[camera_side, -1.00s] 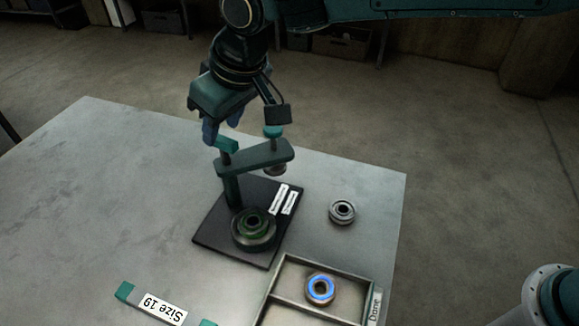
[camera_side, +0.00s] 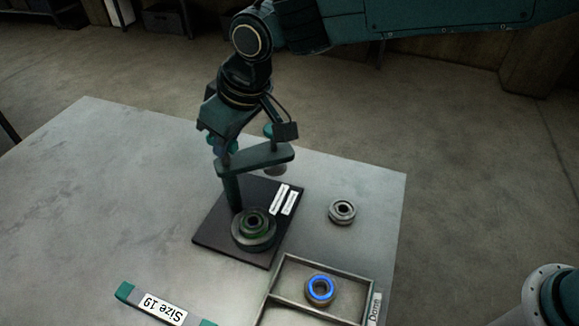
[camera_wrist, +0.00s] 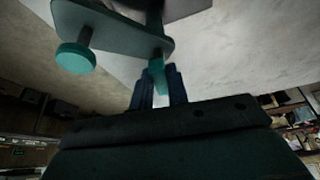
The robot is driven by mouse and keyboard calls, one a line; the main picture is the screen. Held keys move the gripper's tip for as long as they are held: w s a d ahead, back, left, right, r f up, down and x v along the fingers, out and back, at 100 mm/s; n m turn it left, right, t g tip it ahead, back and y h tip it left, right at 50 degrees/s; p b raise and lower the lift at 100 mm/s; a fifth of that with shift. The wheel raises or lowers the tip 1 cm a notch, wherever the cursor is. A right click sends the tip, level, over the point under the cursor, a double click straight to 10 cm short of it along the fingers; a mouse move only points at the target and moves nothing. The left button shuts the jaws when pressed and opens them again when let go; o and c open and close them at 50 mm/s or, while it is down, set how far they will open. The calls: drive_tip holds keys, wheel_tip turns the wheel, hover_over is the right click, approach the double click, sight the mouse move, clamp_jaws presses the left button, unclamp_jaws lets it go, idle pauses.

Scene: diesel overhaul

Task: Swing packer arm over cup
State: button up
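The packer arm (camera_side: 255,161) is a dark teal bar on a post at the back left of a dark base plate (camera_side: 208,236). Its right end, with a teal-knobbed plunger, points right, off to the side of the cup. The cup (camera_side: 254,241) is a round dark holder near the plate's front with a greenish ring inside. My gripper (camera_side: 223,148) is down at the bar's left end. In the wrist view its blue fingers (camera_wrist: 160,85) stand on either side of the bar's upright teal tab (camera_wrist: 158,74). I cannot tell whether they press on it.
A loose grey bearing (camera_side: 342,212) lies right of the plate. A tray (camera_side: 283,280) labelled Done holds a bearing with a blue-lit ring (camera_side: 320,289). The left of the table is clear.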

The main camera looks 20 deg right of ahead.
clamp_jaws()
drive_tip(key=m, duration=0.2)
drive_tip(key=shift+s+a+m+t+h, duration=0.1)
drive_tip(key=shift+a+m+t+h, duration=0.1)
drive_tip(key=shift+m+t+h, duration=0.15)
drive_tip(key=shift+m+h, duration=0.35)
drive_tip(key=shift+m, duration=0.4)
drive_tip(key=shift+a+r+m+h, duration=0.15)
drive_tip(key=shift+m+h, duration=0.25)
drive_tip(key=shift+m, duration=0.6)
drive_tip(key=shift+a+f+m+h, duration=0.1)
drive_tip(key=shift+m+h, duration=0.3)
drive_tip(key=shift+m, duration=0.6)
drive_tip(key=o, duration=0.8)
unclamp_jaws()
